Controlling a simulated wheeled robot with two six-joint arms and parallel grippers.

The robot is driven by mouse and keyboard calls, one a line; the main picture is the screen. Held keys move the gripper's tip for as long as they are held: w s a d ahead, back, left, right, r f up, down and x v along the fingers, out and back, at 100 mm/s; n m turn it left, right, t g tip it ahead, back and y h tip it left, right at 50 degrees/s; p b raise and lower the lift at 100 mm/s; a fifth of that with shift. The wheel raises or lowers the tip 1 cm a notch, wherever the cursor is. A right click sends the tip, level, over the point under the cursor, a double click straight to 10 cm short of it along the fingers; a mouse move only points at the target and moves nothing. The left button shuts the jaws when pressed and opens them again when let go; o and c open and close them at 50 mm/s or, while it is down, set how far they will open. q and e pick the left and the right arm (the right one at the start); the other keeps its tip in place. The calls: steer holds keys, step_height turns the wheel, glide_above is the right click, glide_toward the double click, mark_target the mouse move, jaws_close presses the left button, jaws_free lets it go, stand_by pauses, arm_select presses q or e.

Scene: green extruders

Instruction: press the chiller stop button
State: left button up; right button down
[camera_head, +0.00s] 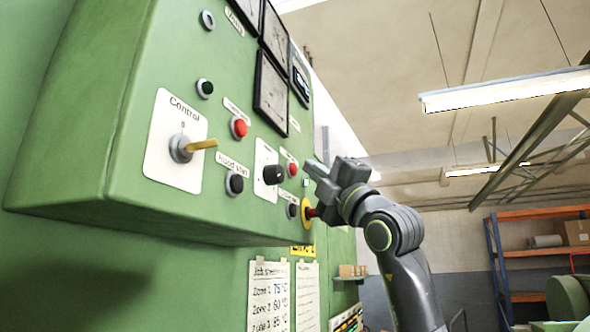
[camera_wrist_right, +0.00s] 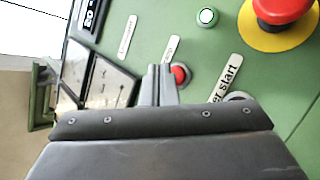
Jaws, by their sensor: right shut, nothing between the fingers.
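The chiller stop button is the red button (camera_head: 292,169) on the right part of the green control panel (camera_head: 120,60). It also shows in the right wrist view (camera_wrist_right: 181,75), beside the partly readable "er start" label (camera_wrist_right: 224,78). My right gripper (camera_head: 310,166) is shut and empty, in front of the panel just right of this button. In the right wrist view its closed fingertips (camera_wrist_right: 160,68) appear just left of the red button, covering part of its edge. I cannot tell whether they touch it. My left gripper is not in view.
Another red button (camera_head: 239,127), a black knob (camera_head: 272,174) and a yellow-handled switch (camera_head: 190,147) are on the panel. Open room lies right of the panel.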

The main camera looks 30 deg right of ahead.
steer(key=shift+w+a, duration=0.1)
steer(key=shift+w, duration=0.05)
stand_by(0.3)
steer(key=shift+w+a, duration=0.2)
steer(key=shift+w+a+b, duration=0.2)
steer(key=shift+w+b, duration=0.1)
steer(key=shift+b, duration=0.05)
stand_by(0.8)
steer(key=shift+s, duration=0.1)
steer(key=shift+s+d+b, duration=0.45)
steer(key=shift+s+b, duration=0.05)
steer(key=shift+b, duration=0.15)
